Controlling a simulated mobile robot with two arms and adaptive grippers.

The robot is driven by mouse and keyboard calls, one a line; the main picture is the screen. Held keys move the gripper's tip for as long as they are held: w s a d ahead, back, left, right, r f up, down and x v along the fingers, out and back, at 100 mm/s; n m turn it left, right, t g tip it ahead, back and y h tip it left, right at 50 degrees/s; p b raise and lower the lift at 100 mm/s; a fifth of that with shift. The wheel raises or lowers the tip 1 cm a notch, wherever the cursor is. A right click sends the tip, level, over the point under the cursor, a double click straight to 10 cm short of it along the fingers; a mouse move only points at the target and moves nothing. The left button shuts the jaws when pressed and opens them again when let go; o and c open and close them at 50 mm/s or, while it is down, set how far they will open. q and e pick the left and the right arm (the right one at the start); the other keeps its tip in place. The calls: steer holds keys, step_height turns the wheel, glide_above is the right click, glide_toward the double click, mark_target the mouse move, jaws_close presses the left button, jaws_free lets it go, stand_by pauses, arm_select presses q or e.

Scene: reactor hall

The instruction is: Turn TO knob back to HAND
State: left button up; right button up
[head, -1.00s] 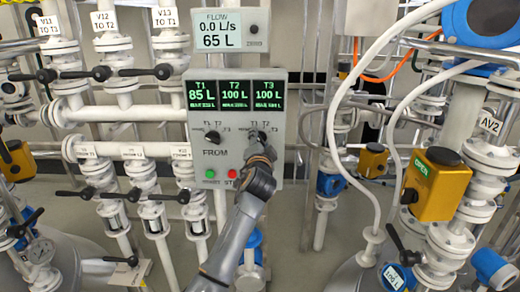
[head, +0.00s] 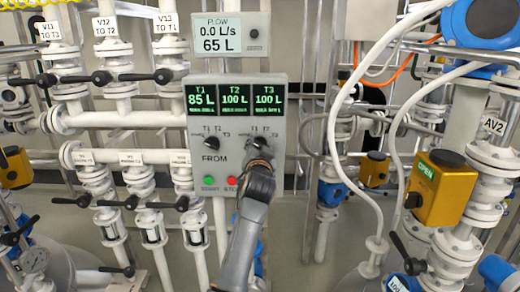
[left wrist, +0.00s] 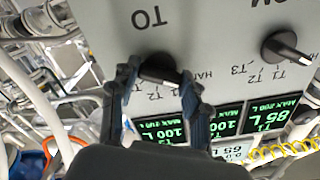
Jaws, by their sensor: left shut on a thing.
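The TO knob (left wrist: 160,68) is a dark round knob on a grey control panel (head: 283,120). It shows upside down in the left wrist view, with printed position marks around it. My left gripper (left wrist: 157,78) is shut on the TO knob, one finger on each side. In the head view, the left gripper (head: 259,157) reaches up to the knob (head: 260,143) from below and hides the TO label. The knob's bar seems to slant toward the HAND mark, but the fingers partly cover the marks. My right gripper is not in view.
The FROM knob (head: 210,155) sits left of the TO knob, above a green button (head: 209,181) and a red button (head: 232,181). Tank displays (head: 235,100) are above. Valves and pipes flank the panel; a white hose (head: 340,120) hangs at right.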

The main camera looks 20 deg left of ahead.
arm_select(q)
steer(key=shift+f, duration=0.1)
steer(key=o, duration=1.2)
steer(key=shift+c, duration=0.2)
steer(key=v, duration=0.7)
steer(key=shift+s, duration=0.25)
steer(key=shift+d, duration=0.1)
